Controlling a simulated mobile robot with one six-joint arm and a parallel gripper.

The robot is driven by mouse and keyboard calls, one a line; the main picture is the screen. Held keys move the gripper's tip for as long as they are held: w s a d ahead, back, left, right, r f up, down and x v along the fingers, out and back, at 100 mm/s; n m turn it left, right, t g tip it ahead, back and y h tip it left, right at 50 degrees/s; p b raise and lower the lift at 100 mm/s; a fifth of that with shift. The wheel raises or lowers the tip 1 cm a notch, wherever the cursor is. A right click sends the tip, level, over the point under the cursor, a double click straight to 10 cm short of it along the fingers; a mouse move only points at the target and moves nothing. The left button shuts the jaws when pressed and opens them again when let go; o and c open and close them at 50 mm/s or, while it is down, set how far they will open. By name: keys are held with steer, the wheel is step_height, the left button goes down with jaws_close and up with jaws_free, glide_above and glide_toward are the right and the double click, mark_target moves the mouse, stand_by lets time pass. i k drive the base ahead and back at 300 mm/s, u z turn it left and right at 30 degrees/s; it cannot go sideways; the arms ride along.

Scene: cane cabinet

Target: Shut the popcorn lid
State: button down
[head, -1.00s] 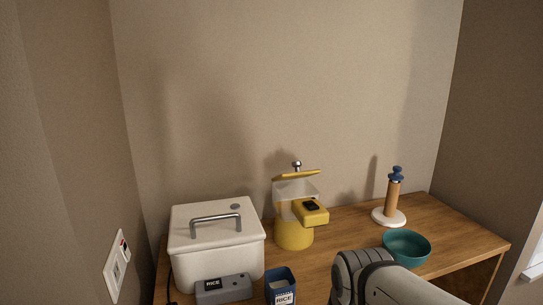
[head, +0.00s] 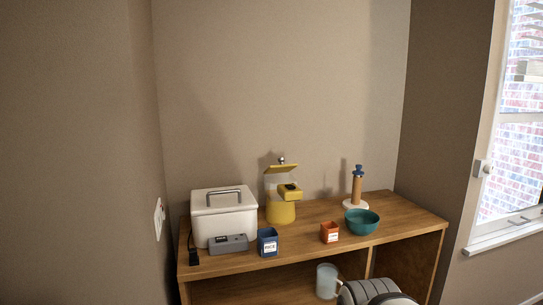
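The popcorn maker (head: 281,211) is a yellow appliance with a pale upper part, standing on the cabinet top towards the back. Its yellow lid (head: 281,169) is raised above the body and tilted, with a gap under it and a small silver knob on top. A yellow block with a dark patch (head: 290,191) juts from its front right. Part of my arm shows at the bottom edge, right of centre. My gripper is not in the head view.
A white lidded box (head: 224,217) and a grey device (head: 229,244) stand to the left. A blue rice container (head: 268,242), an orange container (head: 330,232) and a teal bowl (head: 361,222) stand forward. A towel holder (head: 357,188) is back right. A translucent mug (head: 327,281) is on the shelf below.

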mark_target(281, 168)
steer(key=z, duration=0.4)
steer(key=i, duration=2.05)
steer(key=u, duration=0.8)
